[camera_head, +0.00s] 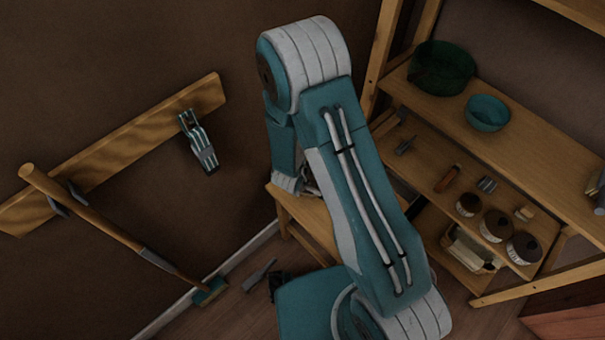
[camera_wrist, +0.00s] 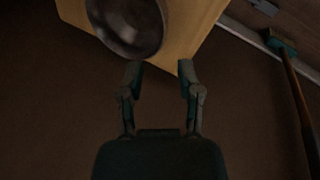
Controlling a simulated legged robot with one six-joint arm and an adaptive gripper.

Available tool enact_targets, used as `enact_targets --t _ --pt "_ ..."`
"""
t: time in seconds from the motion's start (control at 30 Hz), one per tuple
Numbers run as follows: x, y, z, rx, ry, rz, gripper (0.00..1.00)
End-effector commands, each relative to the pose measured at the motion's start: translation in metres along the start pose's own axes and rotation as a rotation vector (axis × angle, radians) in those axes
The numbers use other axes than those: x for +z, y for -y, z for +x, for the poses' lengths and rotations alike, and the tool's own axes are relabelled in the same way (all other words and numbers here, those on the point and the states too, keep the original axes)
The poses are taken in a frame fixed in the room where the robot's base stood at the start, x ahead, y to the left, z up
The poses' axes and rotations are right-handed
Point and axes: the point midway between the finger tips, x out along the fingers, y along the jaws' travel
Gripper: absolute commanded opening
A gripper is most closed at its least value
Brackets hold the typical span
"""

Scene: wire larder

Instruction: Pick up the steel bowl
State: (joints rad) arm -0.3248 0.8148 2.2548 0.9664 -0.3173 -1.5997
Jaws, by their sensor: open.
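The steel bowl (camera_wrist: 128,24) shows in the wrist view at the top, dark grey and round, cut off by the top edge. It rests on a small wooden table (camera_wrist: 184,36), near one corner. My gripper (camera_wrist: 160,70) is open and empty, its two fingertips just below the bowl's rim in the picture. The left fingertip appears close to the rim; I cannot tell whether it touches. In the head view the wooden table (camera_head: 311,224) is partly behind my arm, and the bowl is hidden there.
A wooden shelf unit (camera_head: 540,130) at the right holds a dark green bowl (camera_head: 443,68), a teal bowl (camera_head: 487,113) and several jars. A dustpan brush-like item (camera_head: 260,274) lies on the floor.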

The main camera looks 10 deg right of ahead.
Motion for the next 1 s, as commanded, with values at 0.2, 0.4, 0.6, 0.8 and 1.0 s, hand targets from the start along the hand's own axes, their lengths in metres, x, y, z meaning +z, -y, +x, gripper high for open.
enact_targets --t 0.2,0.4,0.6,0.8,1.0 --pt "0.011 0.006 0.018 0.012 0.037 -0.042 0.45" --pt "0.012 0.007 0.047 0.009 0.038 -0.04 0.45" --pt "0.01 0.008 0.067 0.014 0.038 -0.041 0.45" --pt "0.012 0.007 0.086 0.012 0.039 -0.039 0.45" --pt "0.015 0.006 0.114 0.011 0.037 -0.039 0.45"
